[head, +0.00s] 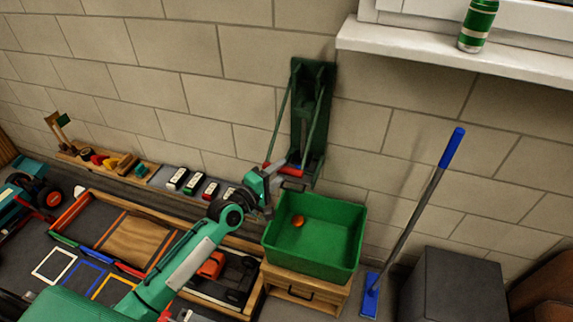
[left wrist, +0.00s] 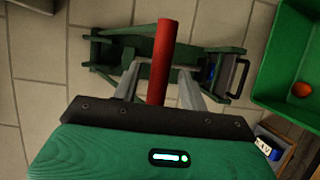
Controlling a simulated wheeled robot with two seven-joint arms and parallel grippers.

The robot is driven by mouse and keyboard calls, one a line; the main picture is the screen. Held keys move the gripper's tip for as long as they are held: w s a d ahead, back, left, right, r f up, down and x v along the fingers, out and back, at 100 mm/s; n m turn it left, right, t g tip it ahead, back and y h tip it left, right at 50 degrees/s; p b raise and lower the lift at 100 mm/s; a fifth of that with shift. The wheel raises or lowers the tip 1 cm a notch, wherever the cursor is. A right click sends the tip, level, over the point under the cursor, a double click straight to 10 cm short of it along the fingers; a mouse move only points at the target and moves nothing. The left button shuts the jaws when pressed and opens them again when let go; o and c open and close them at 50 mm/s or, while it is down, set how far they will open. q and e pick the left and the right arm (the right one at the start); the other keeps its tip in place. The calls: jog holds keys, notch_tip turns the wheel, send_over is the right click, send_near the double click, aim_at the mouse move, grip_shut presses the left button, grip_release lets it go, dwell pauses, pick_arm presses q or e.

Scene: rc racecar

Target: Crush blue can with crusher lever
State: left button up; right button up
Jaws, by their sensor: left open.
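The green can crusher (head: 312,110) is mounted upright on the block wall; in the left wrist view its frame (left wrist: 110,50) lies across the top. The crusher lever ends in a red handle (head: 287,170), which also shows in the left wrist view (left wrist: 160,62). My left gripper (head: 272,182) is at the handle. In the left wrist view its fingers (left wrist: 160,85) are apart, with the red handle between them; I cannot tell if they touch it. A small blue patch (left wrist: 206,74) shows in the crusher's lower part, mostly hidden, possibly the blue can. My right gripper is not in view.
A green bin (head: 283,246) with an orange-red item (head: 298,221) stands on a wooden drawer box (head: 300,290) below the crusher. A blue-handled brush (head: 415,215) leans at the right. A green can (head: 478,25) stands on the windowsill. Toy cars line the shelf at left.

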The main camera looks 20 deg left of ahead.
pick_arm(q)
jog(key=shift+x, duration=1.9)
grip_shut()
